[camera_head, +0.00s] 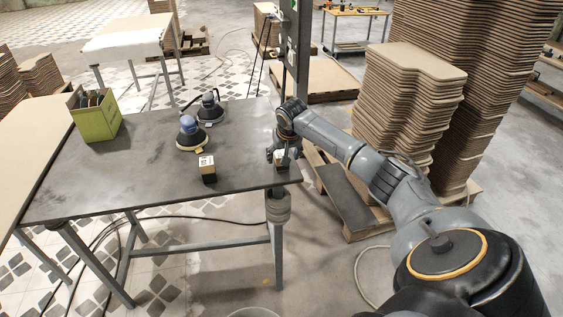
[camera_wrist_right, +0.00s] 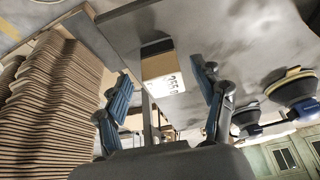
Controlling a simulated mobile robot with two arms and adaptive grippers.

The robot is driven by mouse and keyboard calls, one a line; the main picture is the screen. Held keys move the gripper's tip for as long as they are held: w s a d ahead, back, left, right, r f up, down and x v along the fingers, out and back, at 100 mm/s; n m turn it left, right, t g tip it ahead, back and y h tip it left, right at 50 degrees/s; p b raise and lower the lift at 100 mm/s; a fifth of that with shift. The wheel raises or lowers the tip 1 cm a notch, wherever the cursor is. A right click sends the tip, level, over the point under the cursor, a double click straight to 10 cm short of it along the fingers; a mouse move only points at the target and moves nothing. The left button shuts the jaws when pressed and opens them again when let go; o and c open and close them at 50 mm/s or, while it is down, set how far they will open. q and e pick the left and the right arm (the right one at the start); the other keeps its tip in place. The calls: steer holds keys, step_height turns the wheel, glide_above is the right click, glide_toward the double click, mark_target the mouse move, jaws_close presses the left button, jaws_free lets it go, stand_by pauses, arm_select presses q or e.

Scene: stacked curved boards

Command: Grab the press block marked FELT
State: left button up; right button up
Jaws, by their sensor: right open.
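One small block (camera_head: 207,168) stands on the grey table, with a light upper part, a dark lower part and small dark marking too small to read. A second block (camera_head: 282,157) stands near the table's right corner, partly hidden by my right gripper (camera_head: 277,153). In the right wrist view this block (camera_wrist_right: 161,66) shows a dark band, a tan side and a white label whose lettering I cannot read surely. My right gripper (camera_wrist_right: 160,80) is open, its blue-padded fingers on either side of the block, with gaps visible. My left gripper is not in view.
Two sanders (camera_head: 191,134) (camera_head: 209,108) stand at the middle back of the table (camera_head: 120,178). A green box (camera_head: 95,122) stands at its left. A post (camera_head: 297,55) rises behind the right corner. Stacked curved boards (camera_head: 405,105) stand to the right. The table's front left is clear.

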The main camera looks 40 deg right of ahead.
steer(key=x, duration=0.3)
steer(key=shift+w, duration=0.4)
steer(key=shift+w+d+f, duration=0.15)
steer(key=shift+d+f, duration=0.05)
steer(key=shift+f, duration=0.35)
jaws_close()
steer(key=shift+r, duration=0.1)
